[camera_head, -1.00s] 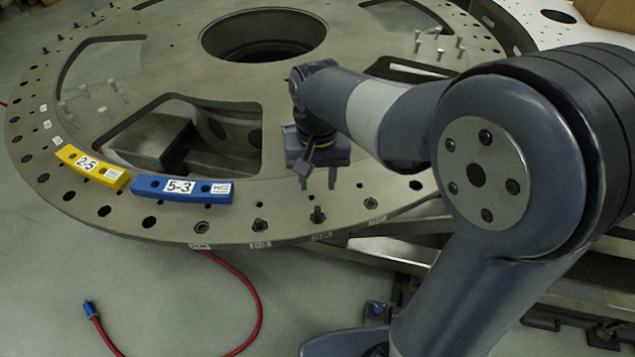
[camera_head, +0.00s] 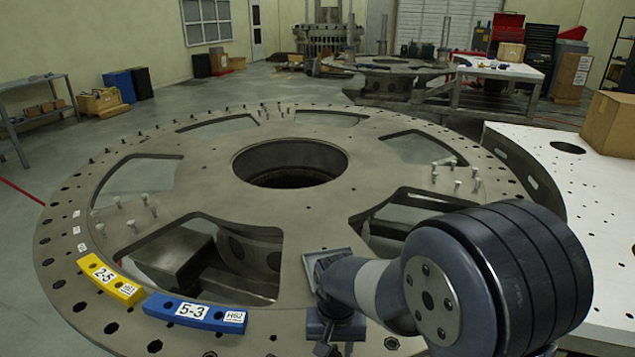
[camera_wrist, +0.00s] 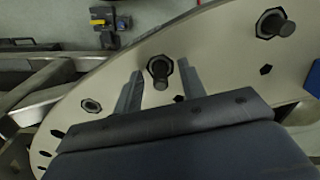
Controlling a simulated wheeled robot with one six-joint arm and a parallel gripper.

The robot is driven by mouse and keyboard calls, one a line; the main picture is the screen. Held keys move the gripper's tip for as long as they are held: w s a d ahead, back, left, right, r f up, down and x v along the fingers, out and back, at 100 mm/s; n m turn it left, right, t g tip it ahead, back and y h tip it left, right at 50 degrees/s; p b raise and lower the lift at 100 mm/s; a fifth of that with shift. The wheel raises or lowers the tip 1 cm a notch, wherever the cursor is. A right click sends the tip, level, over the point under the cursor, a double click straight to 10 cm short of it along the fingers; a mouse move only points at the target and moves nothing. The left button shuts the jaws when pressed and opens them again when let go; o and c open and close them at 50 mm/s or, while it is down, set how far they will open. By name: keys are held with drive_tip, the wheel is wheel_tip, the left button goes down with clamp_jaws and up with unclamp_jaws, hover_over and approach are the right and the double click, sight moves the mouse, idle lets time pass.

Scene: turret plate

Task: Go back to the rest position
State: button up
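My gripper (camera_head: 335,330) shows in the head view low at the centre, above the near rim of the round turret plate (camera_head: 205,180). Its fingertips are hard to make out there. In the wrist view my gripper (camera_wrist: 159,69) has its two fingers apart, with a gap on both sides of a bolt (camera_wrist: 160,72) on the plate below. Nothing is held. A yellow block (camera_head: 110,279) marked 2-5 and a blue block (camera_head: 195,313) marked 5-3 lie end to end on the plate's rim, left of my gripper.
Several upright bolts stand on the plate. A white table (camera_head: 540,165) with a cardboard box (camera_head: 610,122) is at the right. A workbench (camera_head: 35,80) stands far left.

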drive_tip(key=shift+r+p, duration=1)
